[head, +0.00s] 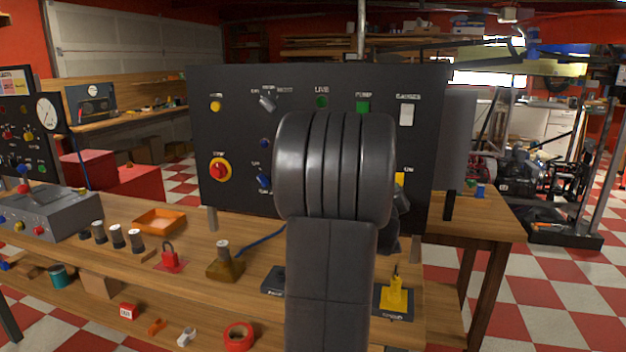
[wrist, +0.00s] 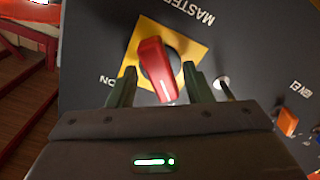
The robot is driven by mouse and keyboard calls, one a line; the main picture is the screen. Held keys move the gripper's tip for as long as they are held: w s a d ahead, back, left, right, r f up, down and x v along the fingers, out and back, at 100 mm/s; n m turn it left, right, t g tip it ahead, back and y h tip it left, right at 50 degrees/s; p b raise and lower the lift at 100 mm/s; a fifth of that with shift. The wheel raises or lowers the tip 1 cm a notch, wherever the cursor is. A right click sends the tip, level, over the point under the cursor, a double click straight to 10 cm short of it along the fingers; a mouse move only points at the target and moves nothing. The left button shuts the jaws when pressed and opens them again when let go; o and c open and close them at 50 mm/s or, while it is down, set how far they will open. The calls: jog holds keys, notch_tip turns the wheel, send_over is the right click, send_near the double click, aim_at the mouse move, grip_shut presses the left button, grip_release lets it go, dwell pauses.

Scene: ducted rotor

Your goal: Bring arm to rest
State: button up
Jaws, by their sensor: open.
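In the wrist view a red switch handle (wrist: 157,72) sits on a yellow square plate (wrist: 183,42) on a dark panel, with lettering beginning "MASTER" above and "ON" at the left. My gripper (wrist: 158,78) is open, with one finger on each side of the handle; I cannot tell whether either finger touches it. In the head view my arm stands in front of the dark control panel (head: 230,130) and hides most of my gripper and the red handle. A strip of yellow (head: 400,178) shows just right of my arm.
The wooden bench (head: 190,255) holds an orange tray (head: 160,221), a red padlock (head: 170,259), a brown block with a knob (head: 225,264), and a yellow part (head: 396,296) close to my arm. An orange switch (wrist: 287,122) is right of my gripper.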

jog(key=m+p, duration=0.1)
jog(key=m, duration=0.4)
dwell(0.5)
jog(key=shift+a, duration=0.1)
